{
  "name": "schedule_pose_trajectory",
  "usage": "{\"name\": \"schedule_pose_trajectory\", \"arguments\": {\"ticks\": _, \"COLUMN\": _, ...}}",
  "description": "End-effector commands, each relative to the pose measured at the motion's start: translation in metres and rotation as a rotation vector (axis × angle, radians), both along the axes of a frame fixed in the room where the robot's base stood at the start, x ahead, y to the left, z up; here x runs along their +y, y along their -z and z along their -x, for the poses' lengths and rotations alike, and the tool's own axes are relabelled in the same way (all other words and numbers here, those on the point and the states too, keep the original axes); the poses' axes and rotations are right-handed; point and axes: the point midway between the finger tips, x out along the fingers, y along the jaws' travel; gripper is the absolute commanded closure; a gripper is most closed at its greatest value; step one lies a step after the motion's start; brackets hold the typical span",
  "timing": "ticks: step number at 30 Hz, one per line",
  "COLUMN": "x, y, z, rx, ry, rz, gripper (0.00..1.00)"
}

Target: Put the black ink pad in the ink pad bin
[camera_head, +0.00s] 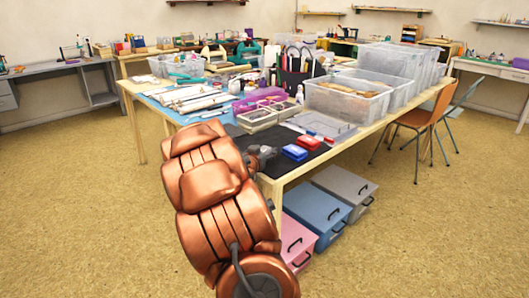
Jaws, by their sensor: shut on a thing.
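My gripper (264,156) is at the near left corner of the dark mat on the table. It is small in the view and partly hidden by my copper-coloured arm. It is shut on a dark thing that fits the black ink pad, but its outline blends into the mat. A blue ink pad (295,152) and a red ink pad (308,142) lie on the mat, just right of my gripper. A shallow clear tray (338,136) stands behind them; I cannot tell if it is the ink pad bin.
Large clear bins (347,103) fill the table's right side. Open compartment boxes (257,117) and a tool caddy (293,78) stand farther back. Pink, blue and grey drawer boxes (319,209) sit under the table. Chairs (428,118) stand at right. The near floor is clear.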

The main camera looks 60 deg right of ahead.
Motion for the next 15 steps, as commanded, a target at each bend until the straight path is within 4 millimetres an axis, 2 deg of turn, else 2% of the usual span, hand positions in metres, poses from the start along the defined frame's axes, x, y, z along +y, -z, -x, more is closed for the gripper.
{"name": "schedule_pose_trajectory", "arguments": {"ticks": 1, "x": 0.0001, "y": 0.0015, "z": -0.0002, "rx": 0.0, "ry": 0.0, "rz": 0.0, "gripper": 0.78}}
{"name": "schedule_pose_trajectory", "arguments": {"ticks": 2, "x": 0.0001, "y": 0.0018, "z": -0.0001, "rx": 0.0, "ry": 0.0, "rz": 0.0, "gripper": 0.41}}
{"name": "schedule_pose_trajectory", "arguments": {"ticks": 3, "x": 0.0, "y": 0.0013, "z": -0.0001, "rx": 0.0, "ry": 0.0, "rz": 0.0, "gripper": 0.37}}
{"name": "schedule_pose_trajectory", "arguments": {"ticks": 9, "x": 0.0, "y": 0.0013, "z": 0.0, "rx": 0.0, "ry": 0.0, "rz": 0.0, "gripper": 0.17}}
{"name": "schedule_pose_trajectory", "arguments": {"ticks": 15, "x": 0.0, "y": 0.0014, "z": 0.0, "rx": 0.0, "ry": 0.0, "rz": 0.0, "gripper": 0.17}}
